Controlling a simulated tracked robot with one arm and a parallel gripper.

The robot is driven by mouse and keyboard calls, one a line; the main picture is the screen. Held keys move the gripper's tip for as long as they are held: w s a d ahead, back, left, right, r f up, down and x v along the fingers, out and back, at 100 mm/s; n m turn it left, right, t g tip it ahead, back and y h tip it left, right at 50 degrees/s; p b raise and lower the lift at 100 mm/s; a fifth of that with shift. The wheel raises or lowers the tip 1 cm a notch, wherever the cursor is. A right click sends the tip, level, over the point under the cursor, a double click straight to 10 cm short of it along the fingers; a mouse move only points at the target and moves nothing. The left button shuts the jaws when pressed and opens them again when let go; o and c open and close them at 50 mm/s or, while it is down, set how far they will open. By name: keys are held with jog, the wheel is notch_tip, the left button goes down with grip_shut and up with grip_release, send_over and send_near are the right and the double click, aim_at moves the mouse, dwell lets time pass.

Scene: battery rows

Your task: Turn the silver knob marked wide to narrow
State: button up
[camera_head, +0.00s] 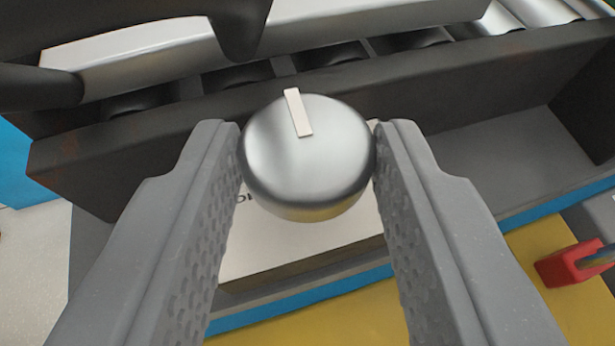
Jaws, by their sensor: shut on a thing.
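The silver knob (310,165) is round, with a pale pointer bar (298,112) on its top face. The bar points up and slightly left in the picture. The knob stands over a pale label plate (290,245); only a bit of dark lettering shows left of the knob, and the rest is hidden behind the knob and fingers. My gripper (308,160) has one finger on each side of the knob, and both fingertips touch its sides. It is shut on the knob.
A dark rack (460,85) with several silver cylinders (520,15) runs behind the knob. A pale bar (150,55) and black parts lie at upper left. A yellow surface with blue edging (330,320) is in front. A red object (567,265) sits at right.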

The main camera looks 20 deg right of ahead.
jog(key=shift+w+a+f+m+g+h+b, duration=0.15)
jog(key=shift+m+g+h+b, duration=0.2)
jog(key=shift+m+h, duration=0.35)
jog(key=shift+a+r+m+g+h+b, duration=0.1)
jog(key=shift+m+g+h+b, duration=0.25)
jog(key=shift+m+h, duration=0.35)
jog(key=shift+m+h+b, duration=0.35)
jog(key=shift+m+h, duration=0.05)
jog(key=shift+h, duration=0.1)
jog(key=shift+w+g+h, duration=0.1)
jog(key=shift+g+h, duration=0.2)
jog(key=shift+g, duration=0.1)
jog(key=shift+m, duration=0.3)
jog(key=o, duration=0.9)
jog(key=shift+o, duration=0.2)
jog(key=shift+r, duration=0.25)
jog(key=shift+a, duration=0.1)
jog(key=shift+a+r+n+t+y, duration=0.1)
jog(key=shift+r+n+t+y, duration=0.05)
jog(key=shift+n+t+y, duration=0.2)
